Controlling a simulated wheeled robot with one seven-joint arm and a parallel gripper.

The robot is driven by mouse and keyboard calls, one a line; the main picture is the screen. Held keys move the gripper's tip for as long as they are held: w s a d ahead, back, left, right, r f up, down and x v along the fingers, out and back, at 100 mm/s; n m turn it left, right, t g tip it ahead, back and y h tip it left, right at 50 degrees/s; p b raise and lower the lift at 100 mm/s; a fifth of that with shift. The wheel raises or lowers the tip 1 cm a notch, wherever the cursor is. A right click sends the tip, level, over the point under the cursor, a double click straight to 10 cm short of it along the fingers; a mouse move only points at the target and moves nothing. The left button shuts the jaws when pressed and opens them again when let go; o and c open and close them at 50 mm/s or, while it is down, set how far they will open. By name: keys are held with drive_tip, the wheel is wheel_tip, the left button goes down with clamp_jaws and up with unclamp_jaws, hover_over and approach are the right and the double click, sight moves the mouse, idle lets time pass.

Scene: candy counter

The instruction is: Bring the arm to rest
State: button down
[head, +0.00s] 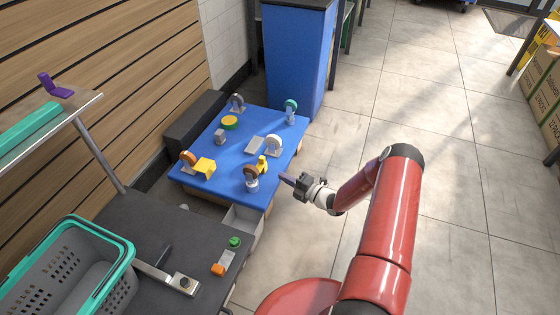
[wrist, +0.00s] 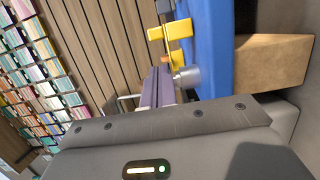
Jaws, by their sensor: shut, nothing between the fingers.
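My gripper (head: 287,179) is at the right edge of the blue table (head: 228,158) in the head view, at the end of my red arm. Its fingers point left toward the table and are shut with nothing between them. In the wrist view the closed purple-grey fingers (wrist: 158,87) stand together, with a grey cylinder (wrist: 187,77) close to their right. I cannot tell whether they touch it. Yellow pieces (wrist: 170,30) and the blue board (wrist: 210,45) appear just beyond the fingers.
The blue table holds several small wheel-like pieces, a green-and-yellow disc (head: 229,123) and yellow blocks (head: 204,167). A teal-rimmed basket (head: 128,250) stands on a dark counter (head: 150,225) at the lower left. A blue bin (head: 297,60) stands behind.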

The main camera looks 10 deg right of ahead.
drive_tip(key=s+a+r+n+g+p, duration=0.1)
drive_tip(key=s+a+r+n+g, duration=0.25)
drive_tip(key=r+n, duration=0.5)
drive_tip(key=s+a+r+n+g, duration=0.3)
drive_tip(key=s+r+n+g, duration=0.15)
drive_tip(key=r+n, duration=0.4)
drive_tip(key=s+a+r+n+g+p, duration=0.1)
drive_tip(key=s+a+r+n+g, duration=0.25)
drive_tip(key=r+n, duration=0.45)
drive_tip(key=s+d+r+n+t+h+p, duration=0.1)
drive_tip(key=s+d+r+n+h, duration=0.1)
drive_tip(key=s+r+n+h, duration=0.2)
drive_tip(key=s+d+r+n+t+h+p, duration=0.1)
drive_tip(key=s+r+n+h, duration=0.3)
drive_tip(key=s+r+n, duration=0.5)
drive_tip(key=s+d+r+n+t+h, duration=0.1)
drive_tip(key=s+d+r+n+h, duration=0.2)
drive_tip(key=s+r+n, duration=0.4)
drive_tip(key=s, duration=0.4)
drive_tip(key=shift+d+n+h+p, duration=0.25)
drive_tip(key=shift+n+h+p, duration=0.15)
